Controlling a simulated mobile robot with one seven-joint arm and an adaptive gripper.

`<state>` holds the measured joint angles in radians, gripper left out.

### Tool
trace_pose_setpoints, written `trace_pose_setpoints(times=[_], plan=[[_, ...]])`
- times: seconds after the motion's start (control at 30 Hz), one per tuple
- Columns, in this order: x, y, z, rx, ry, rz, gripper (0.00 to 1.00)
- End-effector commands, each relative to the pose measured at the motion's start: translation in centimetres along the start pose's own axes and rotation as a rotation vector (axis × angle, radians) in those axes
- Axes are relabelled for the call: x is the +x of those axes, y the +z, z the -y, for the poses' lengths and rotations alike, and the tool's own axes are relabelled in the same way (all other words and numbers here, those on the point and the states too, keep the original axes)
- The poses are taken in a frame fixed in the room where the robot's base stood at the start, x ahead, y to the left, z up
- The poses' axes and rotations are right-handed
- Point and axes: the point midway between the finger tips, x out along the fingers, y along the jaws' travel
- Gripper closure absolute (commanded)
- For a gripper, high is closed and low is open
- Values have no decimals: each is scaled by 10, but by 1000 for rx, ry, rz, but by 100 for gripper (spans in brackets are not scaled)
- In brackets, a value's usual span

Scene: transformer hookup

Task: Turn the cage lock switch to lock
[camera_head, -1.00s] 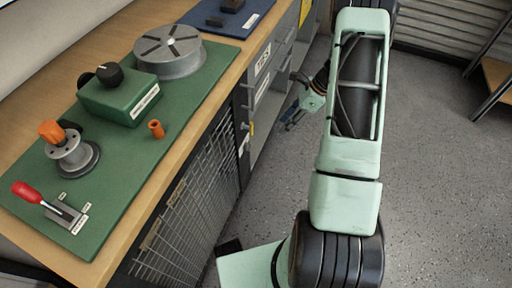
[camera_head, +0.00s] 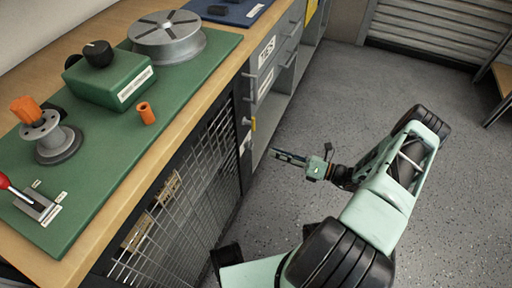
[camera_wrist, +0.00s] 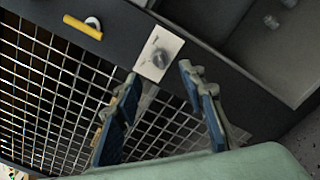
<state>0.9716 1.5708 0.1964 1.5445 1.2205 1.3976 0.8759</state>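The cage lock switch (camera_wrist: 158,57) is a grey knob on a small white plate on the dark cage frame, seen in the wrist view. In the head view its pale plate (camera_head: 245,145) shows small on the frame below the yellow handle. My gripper (camera_wrist: 160,74) is open, its two blue-padded fingers apart with nothing between them. The knob lies just beyond the fingertips, roughly centred between them, and does not appear touched. In the head view my gripper (camera_head: 289,156) is to the right of the cage front, pointing left towards it. Lettering on the plate is unreadable.
A yellow handle (camera_wrist: 83,27) is beside the switch. The wire mesh cage (camera_head: 175,225) fills the bench front. The bench top holds a green mat (camera_head: 90,195) with a green box (camera_head: 108,80), a spool and a red lever. Open floor lies at right.

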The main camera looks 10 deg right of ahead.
Motion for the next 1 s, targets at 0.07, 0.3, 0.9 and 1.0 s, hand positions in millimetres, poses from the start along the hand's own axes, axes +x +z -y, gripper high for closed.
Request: trace_pose_setpoints(times=[0.07, 0.3, 0.9, 1.0], plan=[[17, -2, 0, 0, 4, -3, 63], [61, -2, 0, 0, 3, -5, 63], [85, -1, 0, -2, 0, -5, 68], [85, -1, 0, -2, 1, -5, 79]])
